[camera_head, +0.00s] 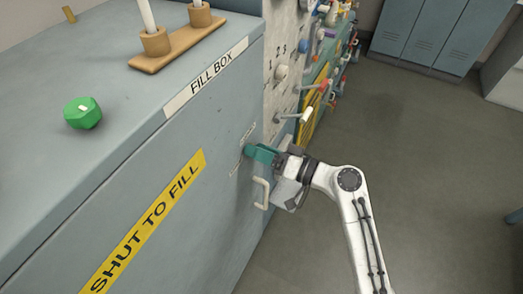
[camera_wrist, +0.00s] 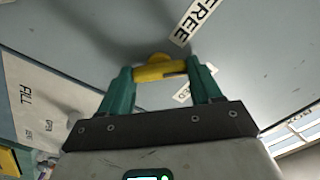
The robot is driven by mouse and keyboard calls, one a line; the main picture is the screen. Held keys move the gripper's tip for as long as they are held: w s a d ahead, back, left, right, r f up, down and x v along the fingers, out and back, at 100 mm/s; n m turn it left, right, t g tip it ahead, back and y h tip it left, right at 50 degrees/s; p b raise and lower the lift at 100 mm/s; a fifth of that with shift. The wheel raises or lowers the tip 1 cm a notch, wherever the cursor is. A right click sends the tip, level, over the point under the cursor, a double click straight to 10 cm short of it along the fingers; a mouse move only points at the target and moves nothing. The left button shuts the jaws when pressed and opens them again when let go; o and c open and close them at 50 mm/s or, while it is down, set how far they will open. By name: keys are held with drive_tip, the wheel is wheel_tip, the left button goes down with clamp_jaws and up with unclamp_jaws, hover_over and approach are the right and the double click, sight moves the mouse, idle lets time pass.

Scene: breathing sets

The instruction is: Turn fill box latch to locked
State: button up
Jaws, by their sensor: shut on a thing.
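The fill box (camera_head: 215,150) is a large grey-blue cabinet with a "FILL BOX" strip along its top edge. Its latch (camera_wrist: 158,62) is a yellow handle with a rounded hub, seen in the wrist view. My gripper (camera_wrist: 160,75) has its two green fingers on either side of the latch handle and is shut on it. A "FREE" label (camera_wrist: 197,20) is above right of the latch. A second label (camera_wrist: 183,94), partly hidden, ends in "ED" below the handle. In the head view my gripper (camera_head: 252,150) is at the box's front face and hides the latch.
A pale handle (camera_head: 262,193) is just below my gripper. A panel with knobs and levers (camera_head: 287,45) adjoins the box. Open floor (camera_head: 420,150) lies to the right.

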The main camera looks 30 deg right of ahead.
drive_tip(key=shift+c, duration=0.5)
drive_tip(key=shift+m, duration=0.4)
drive_tip(key=shift+d+f+m+p, duration=0.1)
drive_tip(key=shift+m+p, duration=1.6)
drive_tip(key=shift+m, duration=2)
drive_tip(key=o, duration=1.1)
drive_tip(key=shift+c, duration=0.2)
drive_tip(key=b+v, duration=0.2)
drive_tip(key=v, duration=0.8)
drive_tip(key=shift+s+d, duration=0.2)
drive_tip(key=shift+s, duration=0.1)
